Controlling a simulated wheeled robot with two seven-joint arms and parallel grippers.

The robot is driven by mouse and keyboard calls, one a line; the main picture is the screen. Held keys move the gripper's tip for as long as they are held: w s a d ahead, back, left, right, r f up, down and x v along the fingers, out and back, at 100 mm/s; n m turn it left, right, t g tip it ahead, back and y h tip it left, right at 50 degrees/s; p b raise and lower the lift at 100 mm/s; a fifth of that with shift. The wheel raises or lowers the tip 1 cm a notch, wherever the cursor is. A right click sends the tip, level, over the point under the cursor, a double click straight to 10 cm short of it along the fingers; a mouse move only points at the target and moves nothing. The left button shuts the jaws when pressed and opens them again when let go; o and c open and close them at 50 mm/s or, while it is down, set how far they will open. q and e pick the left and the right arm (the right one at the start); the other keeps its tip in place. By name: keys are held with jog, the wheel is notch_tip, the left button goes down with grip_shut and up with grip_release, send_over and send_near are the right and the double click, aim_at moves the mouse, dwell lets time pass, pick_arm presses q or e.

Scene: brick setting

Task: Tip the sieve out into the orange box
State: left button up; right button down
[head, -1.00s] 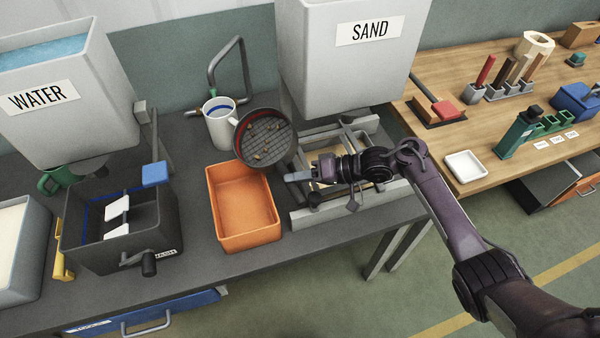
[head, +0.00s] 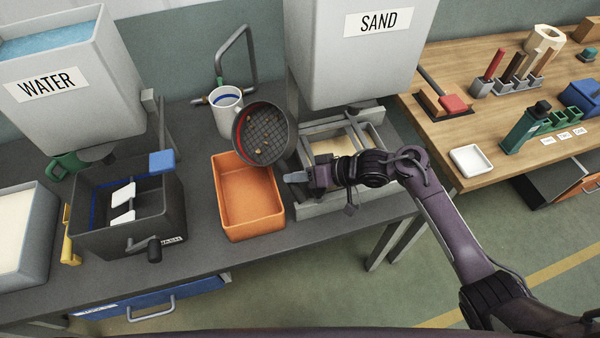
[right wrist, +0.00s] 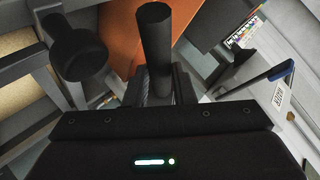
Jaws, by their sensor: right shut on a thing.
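The round dark sieve (head: 275,122) has a mesh bottom and a red band inside its rim. It is held tilted above the back right corner of the orange box (head: 235,233), its mesh facing me. A few tan bits (head: 262,151) lie at its lower edge. My right gripper (head: 297,178) is just right of the box, shut on the sieve's handle; in the right wrist view the dark round handle (right wrist: 155,45) stands between the fingers. I see nothing in the orange box. My left gripper is not in view.
A white mug (head: 226,115) stands behind the box, close to the sieve. The sand hopper (head: 345,65) rises behind my right arm, with a metal frame (head: 345,135) under it. A dark wash bin (head: 100,238) with a crank stands left of the box.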

jog(key=shift+s+a+f+n+t+h+b, duration=0.2)
jog(key=shift+f+n+t+h+b, duration=0.4)
jog(key=shift+b, duration=1)
jog(key=shift+s+r+n+t+h+b, duration=0.1)
jog(key=shift+r+n+t+h+b, duration=0.35)
jog(key=shift+b, duration=0.75)
jog(key=shift+s+a+n+t+h+b, duration=0.2)
jog(key=shift+n+t+b, duration=0.3)
jog(key=shift+b, duration=1.35)
